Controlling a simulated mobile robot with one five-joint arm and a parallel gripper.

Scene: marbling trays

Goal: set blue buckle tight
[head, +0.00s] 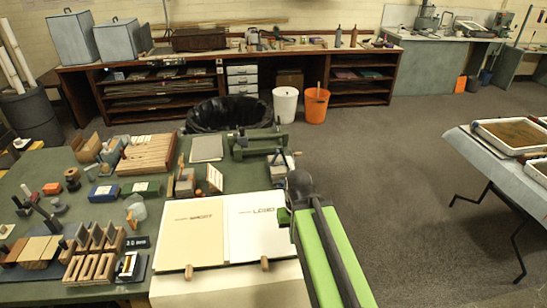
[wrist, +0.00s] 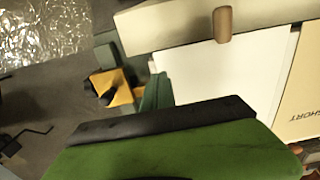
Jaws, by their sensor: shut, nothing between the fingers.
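I cannot pick out a blue buckle for sure in either view. A small blue block (head: 103,193) lies on the green table at the left in the head view, but I cannot tell that it is a buckle. My green arm reaches in from the bottom of the head view along the right edge of the "LONG" board (head: 258,228). My gripper (head: 299,188) is at its dark far end, shut and empty; its fingers are hard to make out. A green and black part of mine fills the bottom of the wrist view.
The "SHORT" board (head: 193,232) lies left of the "LONG" one. An orange-yellow part with black knobs (wrist: 112,88) sits beside the white board's edge in the wrist view. Wooden racks (head: 147,155) and small tools crowd the table's left. Open floor lies to the right.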

